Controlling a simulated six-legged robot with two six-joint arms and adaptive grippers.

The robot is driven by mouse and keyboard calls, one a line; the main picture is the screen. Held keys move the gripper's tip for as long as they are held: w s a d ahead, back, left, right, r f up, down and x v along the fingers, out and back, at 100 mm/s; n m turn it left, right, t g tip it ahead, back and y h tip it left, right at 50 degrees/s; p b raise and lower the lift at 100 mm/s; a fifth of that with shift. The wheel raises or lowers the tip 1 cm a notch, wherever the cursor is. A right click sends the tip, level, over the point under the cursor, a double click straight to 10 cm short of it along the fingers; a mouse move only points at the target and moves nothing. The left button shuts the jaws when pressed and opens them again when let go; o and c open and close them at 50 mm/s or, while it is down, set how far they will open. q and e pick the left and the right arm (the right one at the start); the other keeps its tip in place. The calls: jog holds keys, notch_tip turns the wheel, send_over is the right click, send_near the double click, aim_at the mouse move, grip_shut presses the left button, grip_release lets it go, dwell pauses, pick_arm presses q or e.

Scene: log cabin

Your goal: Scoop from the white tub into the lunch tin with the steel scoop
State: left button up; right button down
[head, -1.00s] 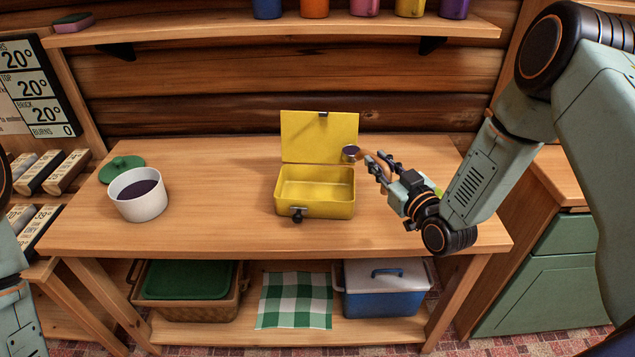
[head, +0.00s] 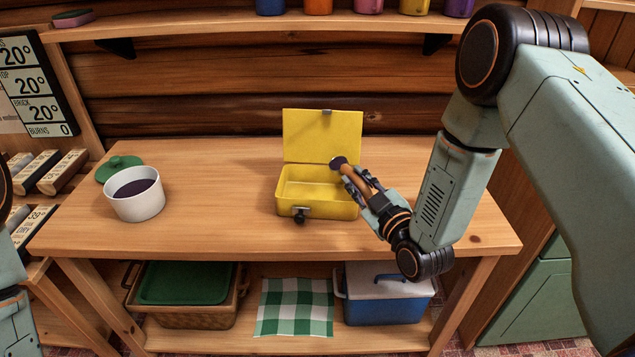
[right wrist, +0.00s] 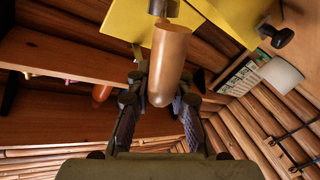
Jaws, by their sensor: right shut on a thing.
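The white tub (head: 136,197) stands open at the left of the table, with dark purple contents inside. The yellow lunch tin (head: 316,205) is at the table's middle, its lid upright at the back; its visible floor looks bare. My right gripper (head: 364,188) is shut on the brown handle of the steel scoop (head: 339,162). The handle (right wrist: 171,55) shows between the fingers in the right wrist view. The scoop's dark-looking bowl is at the tin's right rear, in front of the lid's lower right edge. My left gripper is out of view.
A green lid (head: 119,166) lies behind the tub. Below the tabletop are a basket (head: 190,312), a checked cloth (head: 294,307) and a blue cooler (head: 385,305). A shelf (head: 270,28) with several colored cups runs above. The table between tub and tin is clear.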

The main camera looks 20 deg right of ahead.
jog(key=shift+s+a+f+n, duration=0.1)
jog(key=shift+a+n, duration=0.4)
jog(key=a+f+n+b, duration=0.1)
jog(key=a+n+b, duration=0.1)
jog(key=n, duration=0.3)
jog(key=a+f+n+b, duration=0.2)
jog(key=n, duration=0.3)
jog(key=a+f+n+b, duration=0.1)
jog(key=a+n+b, duration=0.1)
jog(key=n, duration=0.3)
jog(key=shift+s+a+f+n+b, duration=0.25)
jog(key=shift+s+a+n+b, duration=0.05)
jog(key=shift+s+a+b, duration=0.1)
jog(key=n+b, duration=0.1)
jog(key=f+n+b, duration=0.1)
jog(key=n, duration=0.2)
jog(key=shift+d+f+n+b, duration=0.1)
jog(key=shift+f+n+b, duration=0.25)
jog(key=shift+n+b, duration=0.05)
